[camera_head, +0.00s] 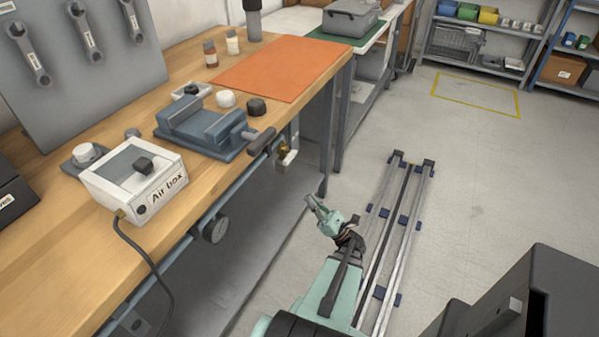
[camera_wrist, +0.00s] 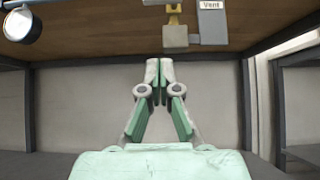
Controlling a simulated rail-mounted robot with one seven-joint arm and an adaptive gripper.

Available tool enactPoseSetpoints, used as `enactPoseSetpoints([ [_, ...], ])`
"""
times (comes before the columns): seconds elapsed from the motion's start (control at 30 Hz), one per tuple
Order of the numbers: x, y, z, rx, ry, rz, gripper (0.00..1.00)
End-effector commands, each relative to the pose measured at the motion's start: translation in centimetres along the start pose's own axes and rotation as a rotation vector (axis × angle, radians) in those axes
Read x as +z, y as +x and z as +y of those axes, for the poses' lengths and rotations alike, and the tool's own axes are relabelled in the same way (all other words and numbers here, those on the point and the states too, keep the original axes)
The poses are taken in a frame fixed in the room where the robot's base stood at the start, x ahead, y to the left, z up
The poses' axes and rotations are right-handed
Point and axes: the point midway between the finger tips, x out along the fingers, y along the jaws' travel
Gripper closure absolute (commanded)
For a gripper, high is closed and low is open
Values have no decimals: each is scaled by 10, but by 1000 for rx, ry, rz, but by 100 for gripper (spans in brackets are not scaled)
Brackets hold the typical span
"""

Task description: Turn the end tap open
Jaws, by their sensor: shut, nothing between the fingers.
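The end tap (camera_head: 284,153) is a small brass and pale fitting below the bench's front edge, near the bench's far corner. In the wrist view its brass part (camera_wrist: 175,14) and pale block (camera_wrist: 175,37) show at the top, beside a grey plate marked "Vent" (camera_wrist: 211,24). I cannot tell which way its handle is turned. My gripper (camera_head: 312,201) is shut and empty, in front of the bench and lower than the tap. In the wrist view my fingertips (camera_wrist: 160,66) meet just below the tap in the picture, apart from it.
A round gauge (camera_head: 215,229) hangs under the bench edge, left of the tap. A blue vise (camera_head: 205,128) with a dark handle juts near the edge above it. The air box (camera_head: 135,185) and its cable stand at left.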

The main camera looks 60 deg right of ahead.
Motion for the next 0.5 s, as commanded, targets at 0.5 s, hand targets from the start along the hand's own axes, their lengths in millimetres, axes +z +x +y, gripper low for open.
enactPoseSetpoints([
  [0.5, 2, 77, 3, 7, -3, -3, 100],
])
